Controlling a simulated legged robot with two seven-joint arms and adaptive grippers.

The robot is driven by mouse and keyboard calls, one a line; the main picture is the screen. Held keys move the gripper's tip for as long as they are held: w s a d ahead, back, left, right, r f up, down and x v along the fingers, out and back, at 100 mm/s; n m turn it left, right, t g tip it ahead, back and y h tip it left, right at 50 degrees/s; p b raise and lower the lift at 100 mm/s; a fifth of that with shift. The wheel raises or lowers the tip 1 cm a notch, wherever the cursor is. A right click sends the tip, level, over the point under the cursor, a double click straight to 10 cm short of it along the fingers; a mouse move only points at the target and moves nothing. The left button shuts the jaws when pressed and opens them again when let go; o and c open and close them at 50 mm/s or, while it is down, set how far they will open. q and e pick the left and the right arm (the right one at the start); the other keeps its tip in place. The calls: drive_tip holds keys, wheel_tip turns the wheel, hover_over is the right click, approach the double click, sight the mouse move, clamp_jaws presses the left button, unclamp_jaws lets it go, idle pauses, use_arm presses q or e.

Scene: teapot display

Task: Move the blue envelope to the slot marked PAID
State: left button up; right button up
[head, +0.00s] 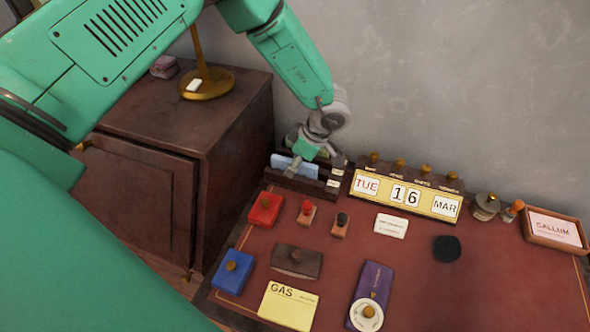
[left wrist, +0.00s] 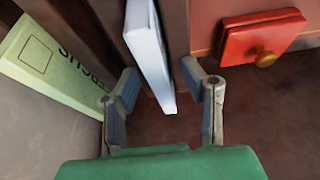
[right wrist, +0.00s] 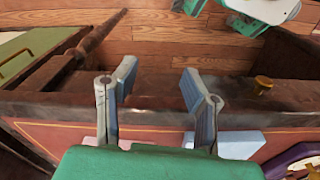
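The blue envelope (head: 295,167) stands on edge in a dark wooden letter rack (head: 300,183) at the back left of the desk. Small white labels (head: 334,183) sit at the rack's right end, too small to read. My left gripper (head: 310,160) is over the rack. In the left wrist view, its fingers (left wrist: 162,88) are spread on either side of the pale blue envelope (left wrist: 150,55), with a gap on the right finger's side. My right gripper (right wrist: 158,90) is open and empty, near a wooden edge; it is not in the head view.
A perpetual calendar (head: 406,192) stands right of the rack. A red box (head: 265,209), stamps (head: 307,213), a blue box (head: 233,271) and a yellow GAS paper (head: 287,305) lie in front. A cabinet (head: 180,140) stands left. The desk's right front (head: 480,295) is clear.

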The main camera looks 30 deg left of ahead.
use_arm(q)
clamp_jaws()
drive_tip(key=shift+r, duration=0.1)
